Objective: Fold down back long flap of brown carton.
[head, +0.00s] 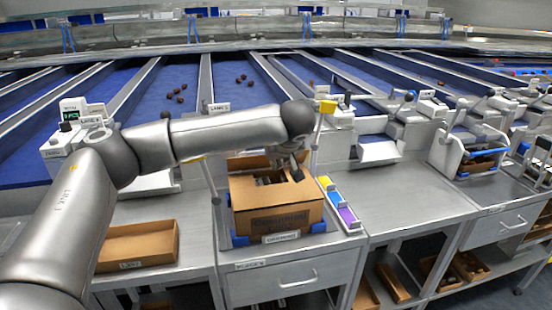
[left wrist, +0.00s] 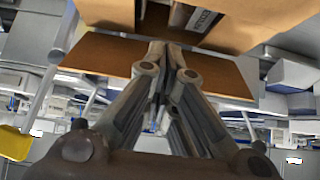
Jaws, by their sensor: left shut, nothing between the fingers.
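The brown carton (head: 277,218) stands open on the bench in the head view. Its back long flap (head: 245,163) stands up behind the opening, partly hidden by my left arm. In the left wrist view the carton (left wrist: 252,22) fills the top, and the flap (left wrist: 105,54) crosses below it as a wide brown panel. My left gripper (head: 298,176) points down at the carton's back right. Its fingers are shut and empty, and in the left wrist view the fingertips (left wrist: 165,46) overlap the flap. I cannot tell whether they touch it. My right gripper is not in view.
Blue corner holders (head: 240,240) surround the carton's base. A tray with yellow, blue and purple blocks (head: 338,203) stands to its right. An empty shallow brown tray (head: 138,246) lies at left. Posts and a weighing unit (head: 75,125) stand behind. The bench right of the blocks is clear.

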